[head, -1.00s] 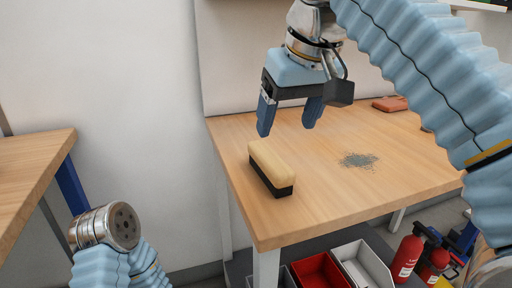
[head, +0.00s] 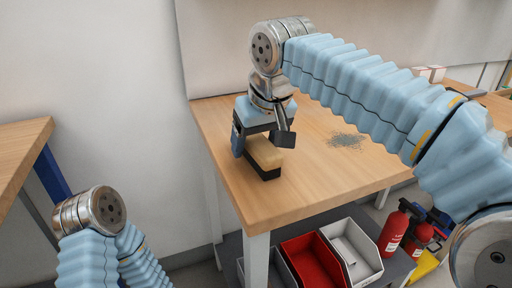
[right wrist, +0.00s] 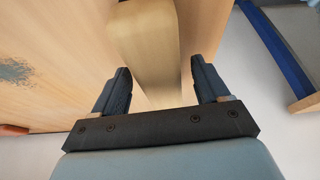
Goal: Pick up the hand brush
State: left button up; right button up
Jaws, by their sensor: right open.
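The hand brush (head: 264,155) has a pale wooden back and dark bristles. It stands bristles down near the left edge of the wooden table (head: 285,205). My right gripper (head: 255,150) is open and points down at the far end of the brush, partly hiding it. In the right wrist view the two dark fingers (right wrist: 158,90) are spread wide, with the brush's wooden back (right wrist: 147,45) ahead and between them. I cannot tell whether either finger touches it. My left arm shows at the lower left of the head view, but its gripper is out of view.
A patch of grey filings (head: 346,141) lies right of the brush. Red and white bins (head: 312,262) and fire extinguishers (head: 393,232) are below the table. Another wooden table (head: 18,150) stands at far left. The front of the table is clear.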

jog(key=shift+w+f, duration=0.1)
jog(key=shift+f, duration=0.3)
jog(key=shift+a, duration=0.1)
jog(key=shift+c, duration=0.3)
jog(key=c, duration=1)
jog(key=shift+c, duration=0.2)
jog(key=shift+r, duration=0.15)
